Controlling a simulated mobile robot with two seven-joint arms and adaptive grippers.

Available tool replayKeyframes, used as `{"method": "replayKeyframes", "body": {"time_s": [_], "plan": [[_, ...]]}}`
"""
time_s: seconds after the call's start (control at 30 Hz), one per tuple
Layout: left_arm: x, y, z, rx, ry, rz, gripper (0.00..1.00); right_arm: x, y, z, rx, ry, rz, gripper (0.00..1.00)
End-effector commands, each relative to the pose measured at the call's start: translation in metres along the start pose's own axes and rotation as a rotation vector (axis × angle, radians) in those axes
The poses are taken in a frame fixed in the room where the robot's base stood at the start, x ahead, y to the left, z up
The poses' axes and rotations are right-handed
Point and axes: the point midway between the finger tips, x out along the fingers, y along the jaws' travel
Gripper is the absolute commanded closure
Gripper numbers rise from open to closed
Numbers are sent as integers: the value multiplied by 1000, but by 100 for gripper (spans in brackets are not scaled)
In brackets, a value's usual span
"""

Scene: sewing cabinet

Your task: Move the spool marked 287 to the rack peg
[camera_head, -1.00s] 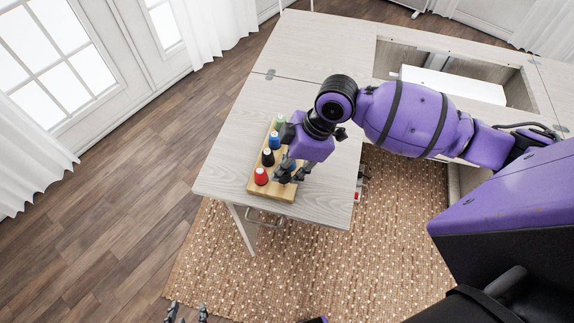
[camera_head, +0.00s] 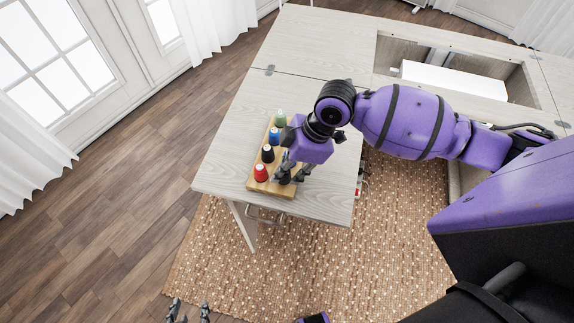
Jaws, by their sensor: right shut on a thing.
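A wooden spool rack (camera_head: 259,188) stands on the pale tabletop with a row of spools along its left side: red (camera_head: 260,173), black (camera_head: 267,154), blue (camera_head: 274,136) and green (camera_head: 280,118). No number, 287 included, is readable on them. My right gripper (camera_head: 290,178) reaches down over the near right part of the rack, beside the red and black spools. It is shut on a spool that its fingers and wrist mostly hide; its marking and whether it touches a peg cannot be told. My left gripper (camera_head: 189,311) is at the bottom edge, fingers apart and empty, below the table.
The sewing cabinet's tabletop (camera_head: 325,195) is bare right of the rack. A recess with a white panel (camera_head: 455,80) opens at the back right. The table's front edge lies close to the rack. A woven rug (camera_head: 330,260) covers the floor in front.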

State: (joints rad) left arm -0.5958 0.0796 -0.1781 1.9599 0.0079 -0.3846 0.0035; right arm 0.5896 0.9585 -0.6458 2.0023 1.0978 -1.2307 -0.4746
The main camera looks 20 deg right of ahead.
Motion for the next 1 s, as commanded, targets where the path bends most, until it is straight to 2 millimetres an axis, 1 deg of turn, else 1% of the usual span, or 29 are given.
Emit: {"method": "replayKeyframes", "body": {"time_s": [0.2, 0.47, 0.5, 0.63, 0.87, 1.0], "plan": [[-2, -2, 8, 5, -12, -1, 60, 5, 0, 2, 1, 0, -1, 98], [-2, -4, 8, 12, -14, -1, 60, 6, 0, 2, 0, 1, 0, 98], [-1, -4, 8, 12, -14, -1, 60, 6, 0, 2, 0, 1, 0, 73], [0, -4, 6, 13, -10, 0, 60, 5, 0, 2, 0, 0, 0, 56], [3, -2, -1, 12, 2, 2, 60, 5, 0, 2, 0, 0, 0, 55], [1, -1, 1, 3, -1, 0, 60, 2, 1, 2, 0, 0, 1, 55]]}}
